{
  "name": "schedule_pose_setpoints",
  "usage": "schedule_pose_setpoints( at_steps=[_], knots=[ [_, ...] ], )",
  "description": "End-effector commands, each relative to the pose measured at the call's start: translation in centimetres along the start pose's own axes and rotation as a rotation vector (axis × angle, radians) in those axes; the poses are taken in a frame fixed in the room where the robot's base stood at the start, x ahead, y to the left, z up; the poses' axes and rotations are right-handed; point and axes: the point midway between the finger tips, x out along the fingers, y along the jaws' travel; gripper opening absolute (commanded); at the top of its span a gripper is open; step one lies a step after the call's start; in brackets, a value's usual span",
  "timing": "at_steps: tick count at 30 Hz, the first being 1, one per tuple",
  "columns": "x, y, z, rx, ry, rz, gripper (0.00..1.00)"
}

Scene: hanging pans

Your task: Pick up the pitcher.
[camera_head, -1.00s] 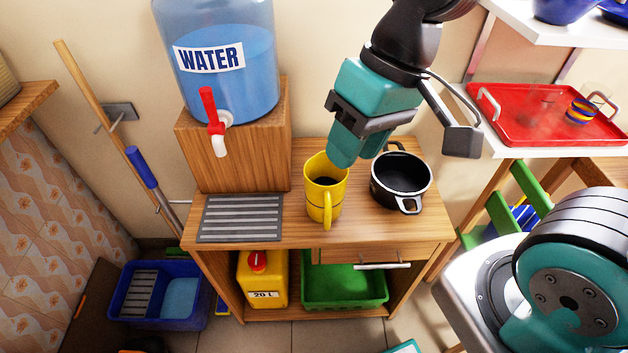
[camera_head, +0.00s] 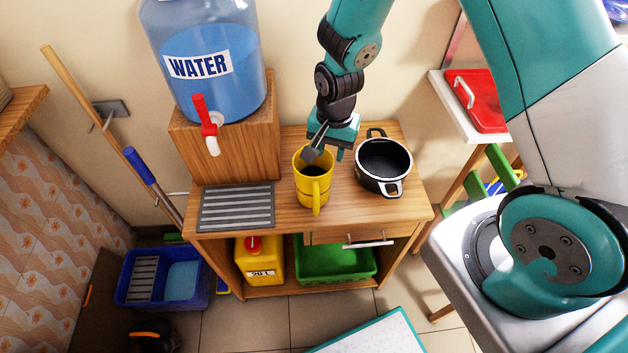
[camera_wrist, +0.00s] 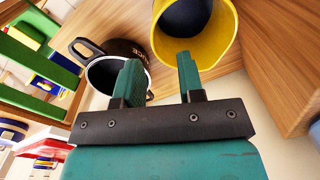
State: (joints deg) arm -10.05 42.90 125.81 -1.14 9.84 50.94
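The yellow pitcher (camera_head: 315,190) stands upright on the wooden cabinet top, its handle toward the front. In the wrist view its rim and dark inside fill the top, with the yellow wall (camera_wrist: 222,45) to the right of my fingers. My gripper (camera_head: 326,155) is at the pitcher's back right rim, pointing down. In the wrist view my gripper (camera_wrist: 158,75) has its two teal fingers apart with nothing held between them. One finger overlaps the pitcher's rim in the picture; I cannot tell whether it touches.
A black pot (camera_head: 384,168) stands close right of the pitcher. A slatted grey drain mat (camera_head: 236,207) lies to the left. A water dispenser (camera_head: 205,70) stands on a wooden block (camera_head: 235,155) at the back left. A red tray (camera_head: 482,100) is on a shelf at right.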

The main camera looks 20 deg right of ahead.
Motion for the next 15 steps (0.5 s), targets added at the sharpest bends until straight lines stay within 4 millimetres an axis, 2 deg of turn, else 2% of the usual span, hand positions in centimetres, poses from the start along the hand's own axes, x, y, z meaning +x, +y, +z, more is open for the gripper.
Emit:
schedule_pose_setpoints(
  at_steps=[3, 11, 15],
  knots=[
    [1.6, 0.0, 0.1, -0.001, -0.003, 0.002, 0.35],
    [3.2, 0.1, 0.1, -0.001, -0.002, 0.001, 0.35],
    [5.0, 0.5, 0.2, -0.001, -0.004, 0.004, 0.35]
  ],
)
